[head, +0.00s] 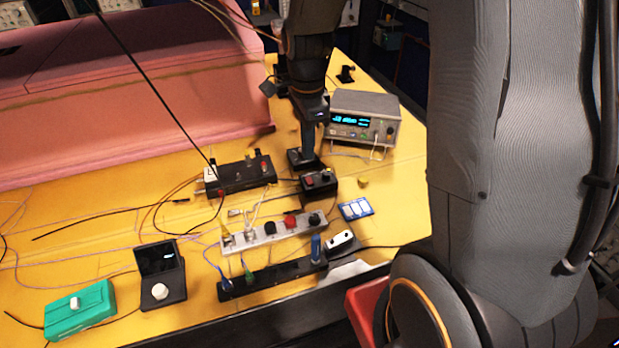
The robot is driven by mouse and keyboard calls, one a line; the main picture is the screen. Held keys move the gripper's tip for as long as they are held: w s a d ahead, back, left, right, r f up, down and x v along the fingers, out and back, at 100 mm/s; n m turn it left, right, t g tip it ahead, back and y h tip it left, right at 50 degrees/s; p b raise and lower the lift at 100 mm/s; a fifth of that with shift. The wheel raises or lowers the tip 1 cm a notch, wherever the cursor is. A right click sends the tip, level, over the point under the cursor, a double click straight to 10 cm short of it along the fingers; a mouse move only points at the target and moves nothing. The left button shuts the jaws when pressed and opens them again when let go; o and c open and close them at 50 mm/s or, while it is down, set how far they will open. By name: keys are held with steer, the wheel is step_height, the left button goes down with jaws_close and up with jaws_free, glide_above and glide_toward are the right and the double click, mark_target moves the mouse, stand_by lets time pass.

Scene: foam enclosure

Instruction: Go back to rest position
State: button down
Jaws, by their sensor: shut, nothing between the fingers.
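My gripper (308,140) points down over the yellow table (405,215), right of the middle of the work area. Its fingers look narrow and together, with nothing seen between them. The tip is close to a small dark base (300,160); I cannot tell whether they touch. My arm comes down from the top of the head view, and a large grey link of mine fills the right side.
A bench instrument (365,115) with a lit display stands right of my gripper. A black button box (319,184), a black device (240,176), a grey switch strip (270,233) and loose cables lie nearby. Pink foam (130,100) walls the back left.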

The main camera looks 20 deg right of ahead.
stand_by(0.4)
steer(key=shift+s+f+n+b, duration=0.4)
steer(key=shift+n+b, duration=0.2)
steer(key=shift+n, duration=0.3)
steer(key=s+f+n+b, duration=0.1)
steer(key=s+n+b, duration=0.1)
steer(key=n, duration=0.2)
steer(key=s+f+n+b, duration=0.2)
steer(key=s+n, duration=0.1)
steer(key=n, duration=0.2)
steer(key=s+f+n+t+b, duration=0.1)
steer(key=s+n+b, duration=0.1)
steer(key=n, duration=0.2)
steer(key=shift+s+f+n+b, duration=0.15)
steer(key=shift+f+n+b, duration=0.2)
steer(key=shift+n, duration=0.05)
steer(key=shift+s+a+f+n+b, duration=0.15)
steer(key=shift+s+n+b, duration=0.1)
steer(key=shift+n, duration=0.25)
steer(key=shift+s+d+f+n+b, duration=0.15)
steer(key=shift+s+n, duration=0.1)
steer(key=shift+n, duration=0.25)
steer(key=shift+s+a, duration=0.1)
steer(key=shift+a, duration=0.05)
